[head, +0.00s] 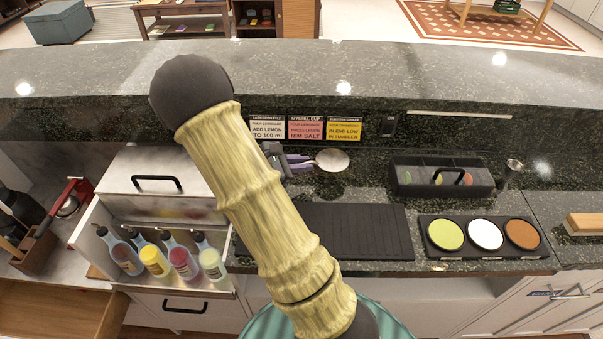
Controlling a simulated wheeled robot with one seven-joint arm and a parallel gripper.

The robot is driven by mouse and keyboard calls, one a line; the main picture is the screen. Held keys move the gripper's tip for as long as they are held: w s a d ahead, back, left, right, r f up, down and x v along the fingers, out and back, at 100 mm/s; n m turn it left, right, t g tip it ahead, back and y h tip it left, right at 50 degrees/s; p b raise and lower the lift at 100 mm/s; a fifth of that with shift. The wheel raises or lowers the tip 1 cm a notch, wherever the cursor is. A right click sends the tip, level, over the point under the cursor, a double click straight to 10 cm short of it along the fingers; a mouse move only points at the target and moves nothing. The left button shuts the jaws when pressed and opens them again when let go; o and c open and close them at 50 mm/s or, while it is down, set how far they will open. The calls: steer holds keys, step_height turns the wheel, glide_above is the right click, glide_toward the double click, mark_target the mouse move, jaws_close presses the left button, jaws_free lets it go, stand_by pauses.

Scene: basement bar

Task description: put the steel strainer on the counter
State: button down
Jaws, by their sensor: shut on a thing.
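The steel strainer (332,160) shows in the head view as a pale round disc just right of my arm. A thin stem joins it to a purple handle part (299,159). My gripper (283,160) is mostly hidden behind my arm; its visible grey part is at the strainer's handle end, shut on the strainer. The strainer is over the dark granite counter (365,183), in front of the recipe cards. I cannot tell whether it touches the counter or hangs just above it.
A black ribbed mat (352,232) lies nearer. To the right are a black divided caddy (442,189), a tray of three coloured discs (437,254) and a jigger (510,171). An open drawer with several bottles (155,261) is at left. Bare counter lies between mat and strainer.

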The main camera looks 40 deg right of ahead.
step_height(320, 180, down, 4)
steer(key=shift+w+r, duration=0.1)
steer(key=shift+s+d, duration=0.15)
steer(key=shift+s, duration=0.05)
steer(key=c, duration=1.4)
jaws_free()
steer(key=shift+w+a, duration=0.15)
steer(key=shift+a, duration=0.05)
steer(key=shift+c, duration=0.2)
